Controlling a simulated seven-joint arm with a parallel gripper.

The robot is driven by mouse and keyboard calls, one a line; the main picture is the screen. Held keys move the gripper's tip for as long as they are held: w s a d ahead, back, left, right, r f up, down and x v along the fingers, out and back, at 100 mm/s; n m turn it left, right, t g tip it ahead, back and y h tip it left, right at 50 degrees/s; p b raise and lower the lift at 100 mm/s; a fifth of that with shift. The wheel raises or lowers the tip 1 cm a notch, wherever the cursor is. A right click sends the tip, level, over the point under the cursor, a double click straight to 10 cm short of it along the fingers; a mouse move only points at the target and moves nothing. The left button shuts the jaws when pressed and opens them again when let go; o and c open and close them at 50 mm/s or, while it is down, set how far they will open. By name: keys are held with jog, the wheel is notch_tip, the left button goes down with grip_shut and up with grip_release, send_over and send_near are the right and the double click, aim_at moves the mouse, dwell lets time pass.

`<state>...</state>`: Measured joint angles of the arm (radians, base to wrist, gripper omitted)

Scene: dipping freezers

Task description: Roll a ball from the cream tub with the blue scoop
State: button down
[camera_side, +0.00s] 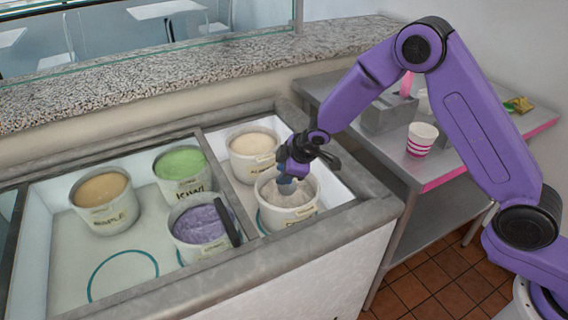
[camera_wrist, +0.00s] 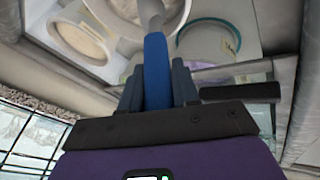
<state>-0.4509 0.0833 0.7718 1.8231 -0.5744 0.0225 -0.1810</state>
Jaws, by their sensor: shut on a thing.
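My gripper (camera_side: 287,174) is shut on the blue handle of the scoop (camera_wrist: 157,72), which shows between the jaws in the wrist view. In the side view a little of the blue scoop (camera_side: 286,188) shows below the jaws, over the front right tub (camera_side: 289,215), which holds pale greyish ice cream. The scoop's grey shaft reaches into a tub (camera_wrist: 116,17) in the wrist view; its head is hidden. A tub of cream-coloured ice cream (camera_side: 254,145) stands just behind in the same bay. I cannot tell whether the scoop touches the ice cream.
Tan (camera_side: 101,190), green (camera_side: 180,166) and purple (camera_side: 201,223) tubs stand in the left bay. A dark bar (camera_side: 228,222) stands by the purple tub. The raised freezer rim (camera_side: 350,222) surrounds the tubs. A striped cup (camera_side: 421,140) stands on the steel side table (camera_side: 450,165).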

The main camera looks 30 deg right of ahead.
aim_at(284, 189)
jog(key=shift+f, duration=2.3)
jog(key=shift+f, duration=1.2)
jog(key=shift+w+d, duration=0.15)
jog(key=shift+w, duration=0.05)
jog(key=shift+w+d+r, duration=0.1)
jog(key=shift+w, duration=0.25)
jog(key=shift+w+d, duration=0.15)
jog(key=shift+w, duration=0.15)
